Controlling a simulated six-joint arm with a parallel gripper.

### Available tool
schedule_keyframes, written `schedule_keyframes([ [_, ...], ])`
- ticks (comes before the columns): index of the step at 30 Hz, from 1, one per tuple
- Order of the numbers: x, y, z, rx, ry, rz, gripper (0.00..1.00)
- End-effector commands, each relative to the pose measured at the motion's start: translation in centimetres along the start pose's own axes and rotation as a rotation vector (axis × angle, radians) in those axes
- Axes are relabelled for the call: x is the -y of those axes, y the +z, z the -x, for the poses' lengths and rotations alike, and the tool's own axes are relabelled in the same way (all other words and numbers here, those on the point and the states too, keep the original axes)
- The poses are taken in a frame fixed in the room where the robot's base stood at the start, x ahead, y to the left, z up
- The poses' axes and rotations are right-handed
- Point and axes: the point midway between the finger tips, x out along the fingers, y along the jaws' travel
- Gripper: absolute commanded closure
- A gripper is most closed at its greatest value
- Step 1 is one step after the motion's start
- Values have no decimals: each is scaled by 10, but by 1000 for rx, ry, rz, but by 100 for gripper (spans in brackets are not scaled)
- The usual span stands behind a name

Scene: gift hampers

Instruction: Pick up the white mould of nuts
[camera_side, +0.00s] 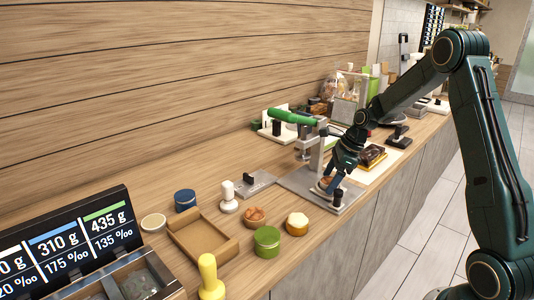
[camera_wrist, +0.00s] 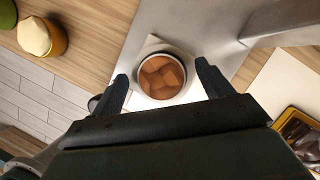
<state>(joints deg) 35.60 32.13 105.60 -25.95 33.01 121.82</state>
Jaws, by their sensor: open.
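The white mould of nuts (camera_wrist: 161,76) shows in the wrist view as a round cup with a pale rim, filled with brown chunks. It stands on a pale square plate on a grey metal base. My gripper (camera_wrist: 163,72) is open, with one finger on each side of the mould. A gap shows between each finger and the rim. In the side view my gripper (camera_side: 333,181) is low over the metal base (camera_side: 304,183) of a stand with a green lever (camera_side: 291,117). The mould is mostly hidden there by my gripper.
A dark knob (camera_side: 338,197) stands at the base's front edge. A white board with a dark-brown item (camera_side: 371,156) lies to the right. A cream-topped jar (camera_side: 297,223), green tin (camera_side: 267,241) and wooden tray (camera_side: 202,238) stand to the left. The wooden wall runs behind.

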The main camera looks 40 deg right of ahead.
Motion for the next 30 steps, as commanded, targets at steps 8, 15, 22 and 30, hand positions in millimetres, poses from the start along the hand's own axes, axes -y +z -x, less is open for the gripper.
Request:
schedule_keyframes([
  [8,0,0,0,0,0,0,57],
  [15,0,0,0,1,-1,0,71],
  [22,1,2,4,1,-2,0,71],
  [30,1,11,26,3,-4,2,71],
])
